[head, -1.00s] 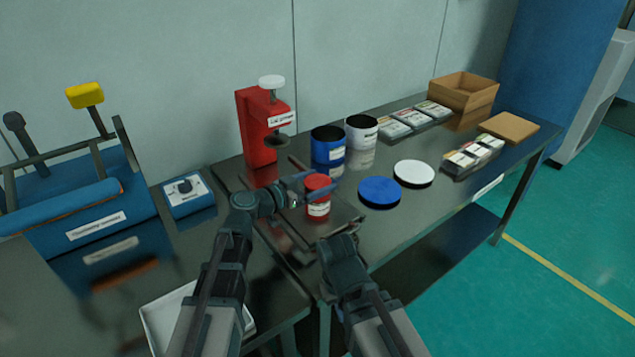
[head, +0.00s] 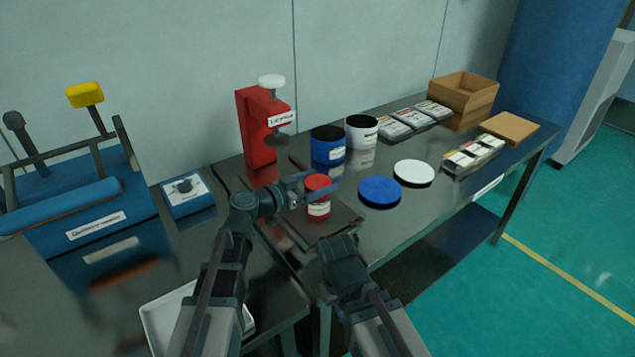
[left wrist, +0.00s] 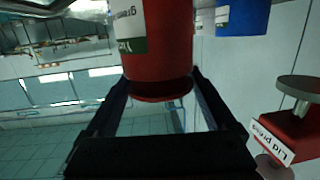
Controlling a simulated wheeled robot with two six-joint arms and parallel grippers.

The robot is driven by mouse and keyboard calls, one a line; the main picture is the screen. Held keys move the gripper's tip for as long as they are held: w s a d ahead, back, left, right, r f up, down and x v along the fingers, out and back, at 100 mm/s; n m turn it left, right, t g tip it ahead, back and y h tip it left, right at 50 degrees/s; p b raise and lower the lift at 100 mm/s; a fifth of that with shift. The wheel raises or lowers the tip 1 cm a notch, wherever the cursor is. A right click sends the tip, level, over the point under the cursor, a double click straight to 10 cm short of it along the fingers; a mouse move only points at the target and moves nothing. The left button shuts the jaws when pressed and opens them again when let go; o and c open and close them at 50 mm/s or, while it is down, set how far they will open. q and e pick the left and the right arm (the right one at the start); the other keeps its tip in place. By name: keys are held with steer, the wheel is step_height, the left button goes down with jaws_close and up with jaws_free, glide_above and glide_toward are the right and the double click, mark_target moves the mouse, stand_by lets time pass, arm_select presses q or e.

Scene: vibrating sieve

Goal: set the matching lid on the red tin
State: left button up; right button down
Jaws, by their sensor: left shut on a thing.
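The red tin (head: 319,209) stands upright on the dark bench, with a white label on its side. The red lid (head: 317,182) is at the top of the tin. My left gripper (head: 316,187) is shut on the lid, one finger on each side. In the left wrist view the tin (left wrist: 157,40) appears upside down, with the lid (left wrist: 160,93) at its mouth and a dark band between them. I cannot tell whether the lid is fully seated. My right gripper (head: 340,246) is apart from the tin, nearer the bench's front edge; its jaws are unclear.
A red lid press (head: 258,130) stands behind the tin. Blue (head: 328,148) and white (head: 361,133) tins stand behind it to the right. Blue (head: 380,191) and white (head: 414,173) lids lie on the bench to its right. A wooden box (head: 464,97) is far right.

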arm_select(q)
steer(key=shift+s+f+b, duration=0.1)
steer(key=shift+f+b, duration=0.5)
stand_by(1.4)
steer(key=o, duration=0.9)
steer(key=shift+o, duration=0.5)
steer(key=shift+r, duration=0.1)
steer(key=shift+r+p, duration=3.95)
steer(key=shift+p, duration=0.1)
